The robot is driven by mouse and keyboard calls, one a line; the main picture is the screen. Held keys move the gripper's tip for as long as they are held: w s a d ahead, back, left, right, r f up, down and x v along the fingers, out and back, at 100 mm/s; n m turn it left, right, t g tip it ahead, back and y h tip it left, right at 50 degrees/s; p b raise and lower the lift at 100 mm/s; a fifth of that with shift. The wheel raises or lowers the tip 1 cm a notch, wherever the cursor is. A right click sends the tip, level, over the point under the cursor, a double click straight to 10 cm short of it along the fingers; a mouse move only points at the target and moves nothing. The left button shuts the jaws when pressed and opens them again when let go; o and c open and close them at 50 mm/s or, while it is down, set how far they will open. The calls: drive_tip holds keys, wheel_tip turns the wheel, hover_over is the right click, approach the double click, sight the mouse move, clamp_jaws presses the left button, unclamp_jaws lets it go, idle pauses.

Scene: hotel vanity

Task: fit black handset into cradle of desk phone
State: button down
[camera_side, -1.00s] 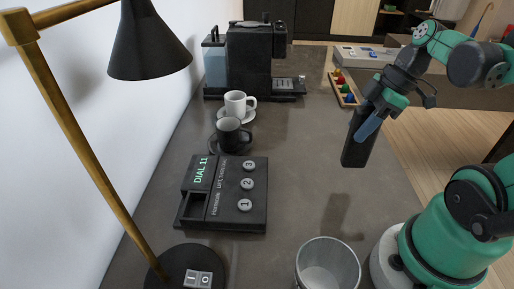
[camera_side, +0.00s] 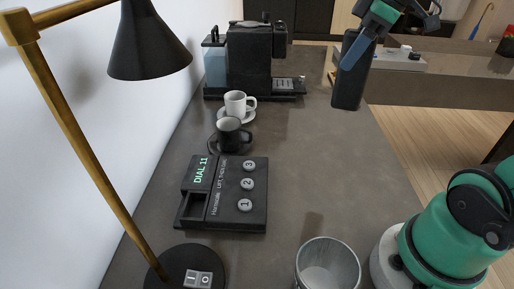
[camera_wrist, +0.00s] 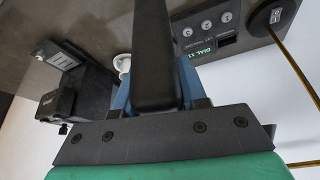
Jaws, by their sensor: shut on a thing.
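My gripper (camera_side: 359,48) is shut on the black handset (camera_side: 348,88), which hangs below the blue fingers, nearly upright and well above the counter at the back right. In the wrist view the handset (camera_wrist: 154,55) fills the middle, between the fingers. The black desk phone (camera_side: 226,212) lies on the counter at left centre, far from the handset. It has three round buttons, a "DIAL 11" display and an empty rectangular cradle recess (camera_side: 194,207) at its front left. The phone also shows at the top of the wrist view (camera_wrist: 199,45), partly hidden by the handset.
Behind the phone stand a black cup (camera_side: 228,137), a white cup (camera_side: 235,103) and a coffee machine (camera_side: 250,60). A lamp (camera_side: 85,130) rises at left. A grey bin (camera_side: 328,268) is at the front.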

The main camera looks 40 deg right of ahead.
drive_tip(key=w+a+f+m+h, duration=0.2)
drive_tip(key=w+a+f+m, duration=0.4)
drive_tip(key=w+a, duration=0.25)
drive_tip(key=s+d+r+m+h, duration=0.3)
drive_tip(key=s+d+r+m, duration=0.6)
drive_tip(key=s+d, duration=0.25)
wheel_tip(320, 180, down, 20)
drive_tip(key=shift+w+d+r+g, duration=0.2)
drive_tip(key=shift+d+r+g, duration=0.05)
drive_tip(key=shift+d+g, duration=0.15)
drive_tip(key=shift+f, duration=0.15)
drive_tip(key=shift+c, duration=2.4)
unclamp_jaws()
